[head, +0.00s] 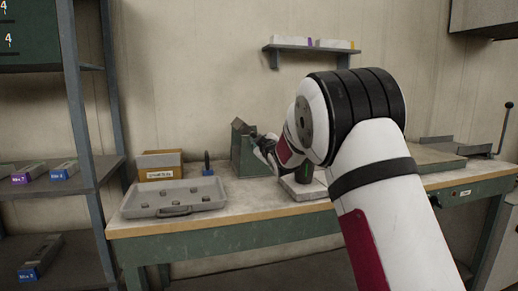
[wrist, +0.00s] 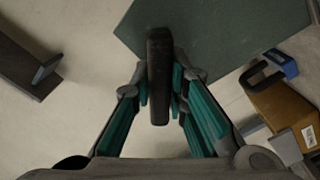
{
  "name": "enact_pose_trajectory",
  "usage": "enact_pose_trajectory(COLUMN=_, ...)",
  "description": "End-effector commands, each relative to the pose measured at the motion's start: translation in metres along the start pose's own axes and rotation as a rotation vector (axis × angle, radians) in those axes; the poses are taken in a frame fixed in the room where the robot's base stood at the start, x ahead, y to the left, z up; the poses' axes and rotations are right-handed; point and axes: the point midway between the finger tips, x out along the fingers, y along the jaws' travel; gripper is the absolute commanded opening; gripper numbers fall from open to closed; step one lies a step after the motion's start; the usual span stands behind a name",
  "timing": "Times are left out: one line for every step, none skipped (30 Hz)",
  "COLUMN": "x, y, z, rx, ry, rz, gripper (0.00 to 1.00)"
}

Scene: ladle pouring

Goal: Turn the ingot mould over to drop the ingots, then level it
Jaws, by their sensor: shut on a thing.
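My gripper (head: 264,146) is shut on a black bar-shaped handle, which shows upright between the fingers (wrist: 160,95) in the wrist view. A green block-like body with a grey peaked top (head: 246,158), which looks like the ingot mould, stands beside my gripper at the back of the bench. In the wrist view its flat green face (wrist: 215,35) lies beyond the handle; the join between them is hidden. A grey tray (head: 133,208) at the front left holds several small dark lumps (head: 166,210), perhaps ingots. I cannot see inside the green body.
A labelled cardboard box (head: 158,162) stands behind the tray, with a blue-handled tool (head: 207,163) next to it. A dark green cylinder (head: 304,172) stands on a pale slab by my arm. A wall shelf (head: 310,48) hangs above.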

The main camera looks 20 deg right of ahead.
Motion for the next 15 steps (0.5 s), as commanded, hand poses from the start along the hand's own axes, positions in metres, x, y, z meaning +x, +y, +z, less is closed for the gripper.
enact_pose_trajectory(x=0.0001, y=-0.0019, z=0.0020, rx=-0.022, ry=-0.002, rz=-0.001, gripper=0.00)
enact_pose_trajectory(x=0.0001, y=-0.0019, z=0.0018, rx=-0.033, ry=-0.001, rz=-0.001, gripper=0.00)
enact_pose_trajectory(x=0.0000, y=-0.0019, z=0.0014, rx=-0.045, ry=-0.001, rz=-0.001, gripper=0.00)
enact_pose_trajectory(x=0.0000, y=-0.0019, z=0.0012, rx=-0.054, ry=-0.001, rz=-0.002, gripper=0.00)
enact_pose_trajectory(x=0.0000, y=-0.0018, z=0.0011, rx=-0.062, ry=-0.001, rz=-0.002, gripper=0.00)
enact_pose_trajectory(x=0.0000, y=-0.0016, z=0.0011, rx=-0.071, ry=-0.001, rz=-0.002, gripper=0.00)
enact_pose_trajectory(x=-0.0001, y=-0.0014, z=0.0011, rx=-0.076, ry=-0.002, rz=-0.002, gripper=0.00)
enact_pose_trajectory(x=-0.0001, y=-0.0013, z=0.0011, rx=-0.081, ry=-0.002, rz=-0.002, gripper=0.00)
enact_pose_trajectory(x=-0.0001, y=-0.0011, z=0.0011, rx=-0.085, ry=-0.002, rz=-0.002, gripper=0.00)
enact_pose_trajectory(x=-0.0001, y=-0.0010, z=0.0011, rx=-0.088, ry=-0.002, rz=-0.002, gripper=0.00)
enact_pose_trajectory(x=-0.0001, y=-0.0009, z=0.0011, rx=-0.091, ry=-0.002, rz=-0.002, gripper=0.00)
enact_pose_trajectory(x=-0.0002, y=-0.0008, z=0.0010, rx=-0.093, ry=-0.003, rz=-0.002, gripper=0.00)
enact_pose_trajectory(x=-0.0002, y=-0.0007, z=0.0010, rx=-0.094, ry=-0.003, rz=-0.002, gripper=0.00)
enact_pose_trajectory(x=-0.0002, y=-0.0007, z=0.0010, rx=-0.095, ry=-0.003, rz=-0.002, gripper=0.00)
enact_pose_trajectory(x=-0.0002, y=-0.0006, z=0.0010, rx=-0.095, ry=-0.003, rz=-0.002, gripper=0.00)
